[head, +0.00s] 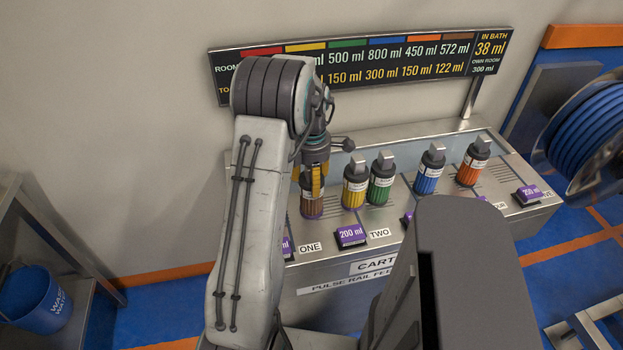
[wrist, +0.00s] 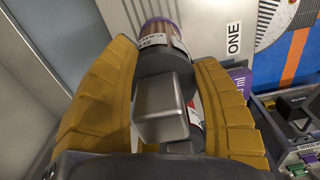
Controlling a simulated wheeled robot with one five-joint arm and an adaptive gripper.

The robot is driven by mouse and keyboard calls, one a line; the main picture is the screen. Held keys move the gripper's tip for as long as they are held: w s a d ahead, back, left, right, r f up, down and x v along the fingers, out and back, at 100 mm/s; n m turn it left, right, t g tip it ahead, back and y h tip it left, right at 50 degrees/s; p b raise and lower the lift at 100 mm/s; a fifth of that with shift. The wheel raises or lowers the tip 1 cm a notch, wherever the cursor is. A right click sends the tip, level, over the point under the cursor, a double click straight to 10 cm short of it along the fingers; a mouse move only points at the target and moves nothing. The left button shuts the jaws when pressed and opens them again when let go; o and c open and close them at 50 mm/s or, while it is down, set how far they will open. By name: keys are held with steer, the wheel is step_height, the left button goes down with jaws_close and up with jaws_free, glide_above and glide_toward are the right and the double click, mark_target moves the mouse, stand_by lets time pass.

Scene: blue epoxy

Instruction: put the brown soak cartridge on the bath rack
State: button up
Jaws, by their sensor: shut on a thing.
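The brown soak cartridge (head: 311,207) is upright under my gripper (head: 313,178), left of the yellow cartridge. In the wrist view, the cartridge (wrist: 175,42) shows a brown body, a white label, a purple end and a dark cap with a grey block handle. The two yellow fingers of my gripper (wrist: 166,58) are shut on its cap from both sides. I cannot tell whether its base is clear of the rail. I cannot pick out the bath rack for certain in either view.
Yellow (head: 355,184), green (head: 381,180), blue (head: 429,170) and orange (head: 473,164) cartridges stand on the metal cartridge rail (head: 330,270). A sign (head: 400,64) hangs behind. A blue bucket (head: 38,298) is at left, a blue hose reel (head: 590,130) at right.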

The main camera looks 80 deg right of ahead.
steer(key=o, duration=0.8)
steer(key=shift+f, duration=0.15)
steer(key=o, duration=0.4)
steer(key=shift+o, duration=0.2)
